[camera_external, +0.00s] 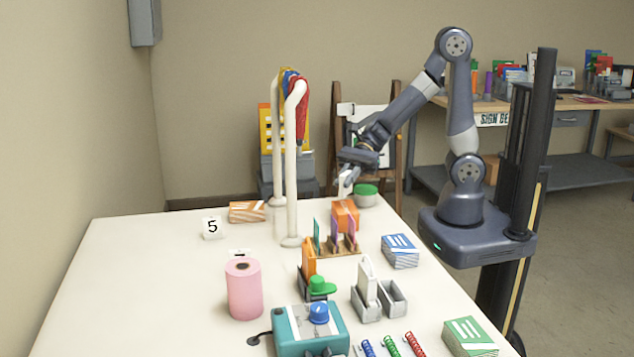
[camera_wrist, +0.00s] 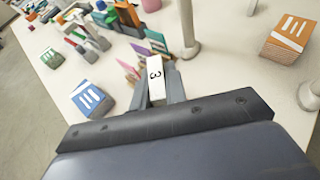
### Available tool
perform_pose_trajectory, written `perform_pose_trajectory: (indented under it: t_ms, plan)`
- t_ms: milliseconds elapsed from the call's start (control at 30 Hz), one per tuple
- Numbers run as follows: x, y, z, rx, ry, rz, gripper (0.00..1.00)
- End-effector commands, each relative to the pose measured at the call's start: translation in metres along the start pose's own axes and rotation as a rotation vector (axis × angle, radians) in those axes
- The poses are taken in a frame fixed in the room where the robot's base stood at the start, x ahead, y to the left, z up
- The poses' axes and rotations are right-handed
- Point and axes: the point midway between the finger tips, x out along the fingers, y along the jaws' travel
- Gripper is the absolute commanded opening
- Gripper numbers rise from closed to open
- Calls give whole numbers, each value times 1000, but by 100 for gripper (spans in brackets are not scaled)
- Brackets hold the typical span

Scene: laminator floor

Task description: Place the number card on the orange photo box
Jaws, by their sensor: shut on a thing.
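My gripper (camera_wrist: 157,85) is shut on a white number card (camera_wrist: 155,78) marked 3, held between its fingers.
Card stacks (camera_external: 400,250) lie to the right. Another number card (camera_external: 212,227) marked 5 stands at left. The table's left side is clear.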

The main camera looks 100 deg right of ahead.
Motion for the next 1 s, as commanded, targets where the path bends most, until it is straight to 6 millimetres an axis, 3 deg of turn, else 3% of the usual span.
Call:
perform_pose_trajectory:
  t_ms: [233, 667, 700, 933, 1000]
  plan:
    - [13, 0, -31, 3, 2, 2, 0]
    - [15, 0, -36, 0, 0, 1, 0]
    - [14, 0, -34, 0, 0, 1, 16]
    - [14, 0, -34, 0, 1, 1, 35]
    - [14, 0, -34, 0, 1, 1, 35]
